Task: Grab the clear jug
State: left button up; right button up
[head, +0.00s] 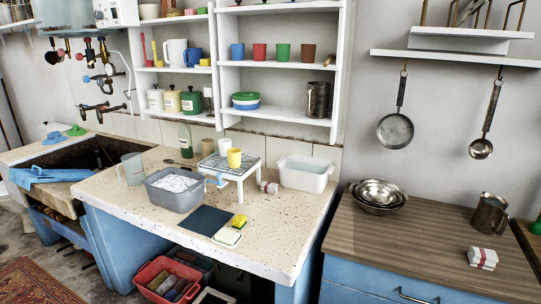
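The clear jug (131,169) stands upright at the left end of the speckled stone counter (150,205), close to the sink's edge. It is see-through with a greyish tint. A grey basin (157,198) with white, foamy-looking contents stands to its right, a short way off. Neither of my grippers is in view.
The stone sink (70,158) with a blue cloth (48,176) lies left of the jug. A green bottle (185,141) stands behind. A white rack (240,172) with a yellow cup (234,157) and a white tub (304,174) stand farther right. The counter's front left is clear.

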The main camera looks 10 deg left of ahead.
aim_at(132, 163)
jog(key=i+j+z, duration=0.1)
jog(key=j+z, duration=0.2)
jog(key=j, duration=0.2)
jog(key=i+j+z, duration=0.1)
jog(key=j+z, duration=0.2)
jog(key=j, duration=0.2)
jog(key=j+z, duration=0.3)
jog(key=j, duration=1.9)
jog(key=k+j+z, duration=0.1)
jog(key=j, duration=1)
